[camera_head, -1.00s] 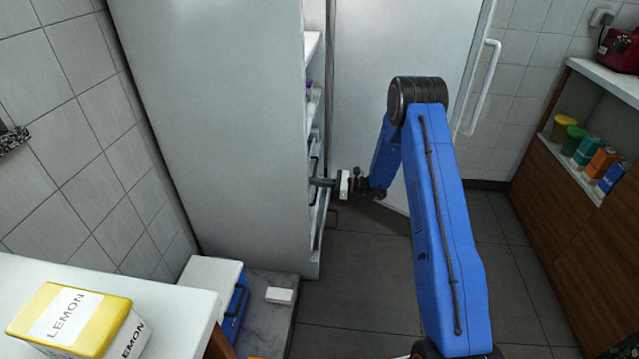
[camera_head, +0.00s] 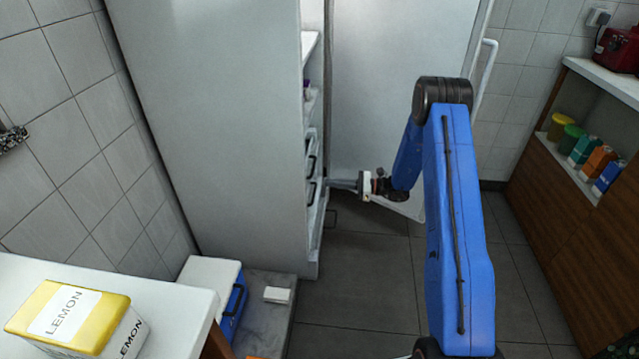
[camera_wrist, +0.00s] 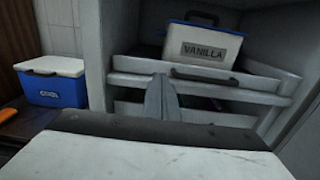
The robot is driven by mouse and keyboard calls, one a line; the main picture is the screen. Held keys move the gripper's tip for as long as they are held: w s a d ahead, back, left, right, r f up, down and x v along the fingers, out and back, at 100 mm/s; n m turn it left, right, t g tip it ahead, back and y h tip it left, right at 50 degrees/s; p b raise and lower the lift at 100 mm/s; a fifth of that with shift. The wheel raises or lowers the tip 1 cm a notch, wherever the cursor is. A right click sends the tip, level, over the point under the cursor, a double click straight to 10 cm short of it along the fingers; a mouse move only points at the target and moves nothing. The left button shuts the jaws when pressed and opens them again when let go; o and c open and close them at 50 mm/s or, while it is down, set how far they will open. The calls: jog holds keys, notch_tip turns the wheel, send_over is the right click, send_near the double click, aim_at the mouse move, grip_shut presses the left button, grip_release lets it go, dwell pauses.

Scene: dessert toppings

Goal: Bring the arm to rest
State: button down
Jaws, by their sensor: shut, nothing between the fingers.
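My gripper (camera_head: 335,183) is at the open front of the tall white cabinet (camera_head: 215,130), by its lower drawers. In the wrist view my gripper (camera_wrist: 160,85) points at a white drawer front with a dark handle (camera_wrist: 205,74). The fingers are together with nothing between them. I cannot tell whether the fingertips touch the drawer. A white tub labelled VANILLA (camera_wrist: 207,46) sits behind the drawer front. My blue arm reaches in from the lower right of the head view.
The cabinet's open door (camera_head: 395,90) stands behind the arm. A blue cooler (camera_head: 232,305) with a white lid is on the floor at left. A LEMON box (camera_head: 70,318) rests on a white counter. Dark floor (camera_head: 365,290) is clear left of the arm. A wooden shelf unit (camera_head: 560,190) stands at right.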

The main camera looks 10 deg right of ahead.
jog(key=v, duration=0.5)
jog(key=s+a+r+n+g+h, duration=0.35)
jog(key=s+r+n, duration=0.25)
jog(key=s+r, duration=0.5)
jog(key=s+a+r+n+g+h, duration=0.35)
jog(key=s+a+r+n, duration=0.2)
jog(key=s+r, duration=0.65)
jog(key=s+d+r+n+t+h, duration=0.2)
jog(key=s+d+n+h, duration=0.1)
jog(key=s, duration=0.6)
jog(key=s+d+r+n+t+h, duration=0.2)
jog(key=s+d+n+h, duration=0.1)
jog(key=s, duration=0.6)
jog(key=s+d+r+n+t+h, duration=0.2)
jog(key=s+d+r+n+h, duration=0.1)
jog(key=s, duration=0.7)
jog(key=shift+d+n+h, duration=0.55)
jog(key=shift+d+h, duration=0.05)
jog(key=shift+d, duration=0.15)
jog(key=shift+r, duration=0.1)
